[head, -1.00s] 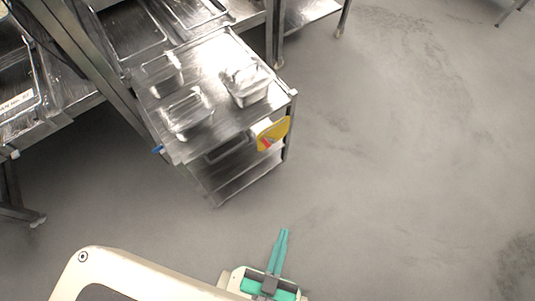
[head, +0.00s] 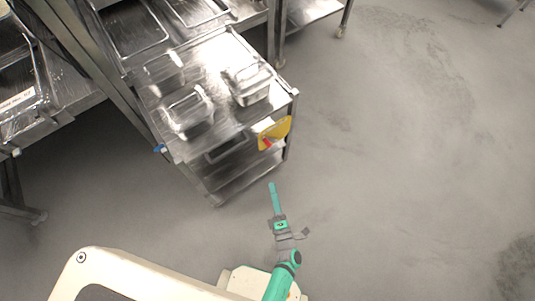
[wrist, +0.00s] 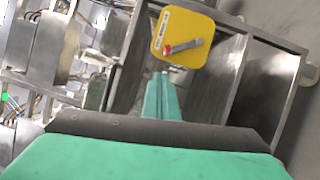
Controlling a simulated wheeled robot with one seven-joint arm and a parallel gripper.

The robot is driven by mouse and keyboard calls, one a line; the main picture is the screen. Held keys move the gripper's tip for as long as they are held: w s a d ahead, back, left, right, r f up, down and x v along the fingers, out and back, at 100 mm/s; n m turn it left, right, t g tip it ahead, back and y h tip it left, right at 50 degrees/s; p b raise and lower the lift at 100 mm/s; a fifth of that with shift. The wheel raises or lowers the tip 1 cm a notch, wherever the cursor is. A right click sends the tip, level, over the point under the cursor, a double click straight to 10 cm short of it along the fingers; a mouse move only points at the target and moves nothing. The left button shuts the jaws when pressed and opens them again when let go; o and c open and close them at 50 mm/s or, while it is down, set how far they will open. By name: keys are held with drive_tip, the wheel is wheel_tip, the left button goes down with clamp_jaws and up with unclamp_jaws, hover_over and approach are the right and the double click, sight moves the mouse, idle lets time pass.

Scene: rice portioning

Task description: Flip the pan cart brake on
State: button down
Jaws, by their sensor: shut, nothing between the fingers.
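The pan cart (head: 222,168) is a steel cart with a top shelf and lower shelves, left of centre in the head view. A yellow brake plate (head: 281,131) with a red-tipped lever (head: 267,142) is on its near right side. In the wrist view the yellow plate (wrist: 186,22) is at the top centre, and the grey lever with a red end (wrist: 182,46) lies across it, slightly tilted. My gripper (head: 272,184) is shut and empty, just below and in front of the plate, apart from it. Its green fingers also show in the wrist view (wrist: 162,77), pointing towards the plate.
Several steel pans (head: 187,110) stand on the cart's top. A steel work table (head: 75,85) and shelving are behind and left of the cart. The grey floor (head: 400,180) to the right is clear.

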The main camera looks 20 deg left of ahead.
drive_tip(key=w+a+f+n+g+y, duration=0.1)
drive_tip(key=w+a+f+n+y, duration=0.1)
drive_tip(key=w+a+f+n, duration=0.1)
drive_tip(key=shift+w+f+n+g, duration=0.15)
drive_tip(key=shift+w+n+g, duration=0.3)
drive_tip(key=shift+n, duration=0.65)
drive_tip(key=shift+w, duration=0.15)
drive_tip(key=w+a+r, duration=0.2)
drive_tip(key=w+a, duration=0.2)
drive_tip(key=w, duration=0.6)
drive_tip(key=shift+w+r, duration=0.25)
drive_tip(key=shift+r, duration=0.05)
drive_tip(key=shift+s+a, duration=0.1)
